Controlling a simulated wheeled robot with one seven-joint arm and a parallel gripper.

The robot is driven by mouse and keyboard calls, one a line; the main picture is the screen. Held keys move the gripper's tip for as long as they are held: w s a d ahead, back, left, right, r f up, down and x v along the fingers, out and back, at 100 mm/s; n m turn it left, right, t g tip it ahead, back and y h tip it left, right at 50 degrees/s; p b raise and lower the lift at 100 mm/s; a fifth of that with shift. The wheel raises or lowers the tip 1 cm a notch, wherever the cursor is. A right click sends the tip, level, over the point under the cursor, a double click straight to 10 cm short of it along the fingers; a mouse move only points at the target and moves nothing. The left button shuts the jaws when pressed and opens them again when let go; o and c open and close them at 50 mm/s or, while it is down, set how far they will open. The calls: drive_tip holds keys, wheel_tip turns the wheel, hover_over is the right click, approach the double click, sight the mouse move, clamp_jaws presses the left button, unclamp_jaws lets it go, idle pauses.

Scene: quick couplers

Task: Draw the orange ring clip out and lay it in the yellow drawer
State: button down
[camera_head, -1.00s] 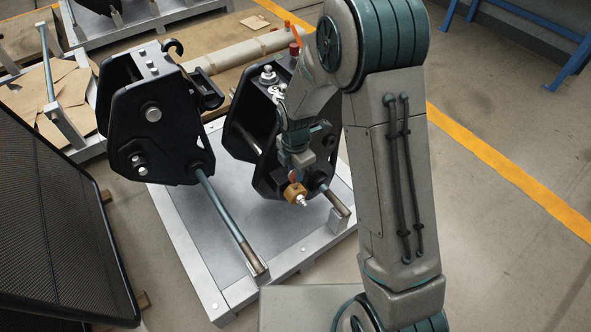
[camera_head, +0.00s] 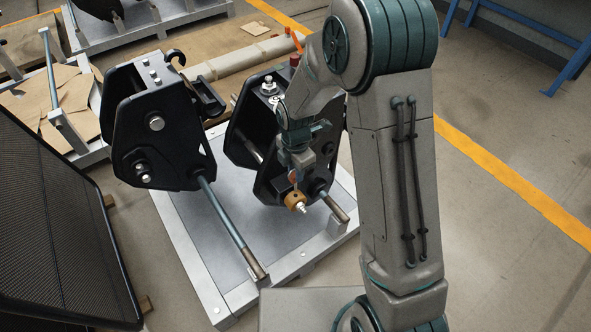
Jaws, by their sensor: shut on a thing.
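My gripper (camera_head: 295,172) hangs at the front of the right black coupler (camera_head: 262,160), its jaws pointing down. It is shut on the small orange ring clip (camera_head: 292,177), which shows just above a brown-gold collar (camera_head: 295,201). The collar sits at the coupler's lower front, with a light metal tip sticking out of it. The clip is tiny here, and I cannot tell whether its lower end is still in the collar. The yellow drawer is not in view.
A second black coupler (camera_head: 156,130) with a hook stands to the left. Two steel rods slope down to the grey pallet frame (camera_head: 210,290). A black mesh panel (camera_head: 50,220) fills the lower left. Open floor lies right, with a yellow line (camera_head: 510,180).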

drive_tip(key=shift+r, duration=0.1)
drive_tip(key=shift+r+p, duration=1.6)
drive_tip(key=shift+r, duration=0.4)
drive_tip(key=shift+w+d+r+m, duration=0.15)
drive_tip(key=shift+d+m, duration=0.15)
drive_tip(key=shift+m, duration=0.2)
drive_tip(key=shift+w+d+r+m, duration=0.1)
drive_tip(key=shift+d+m, duration=0.15)
drive_tip(key=shift+m, duration=0.25)
drive_tip(key=d+r+m+p, duration=0.4)
drive_tip(key=d+m+p, duration=0.2)
drive_tip(key=m, duration=0.5)
drive_tip(key=d+r+m+p, duration=0.4)
drive_tip(key=d+m+p, duration=0.2)
drive_tip(key=m, duration=0.5)
drive_tip(key=shift+w+d+r+m, duration=0.35)
drive_tip(key=shift+w+r+m, duration=0.05)
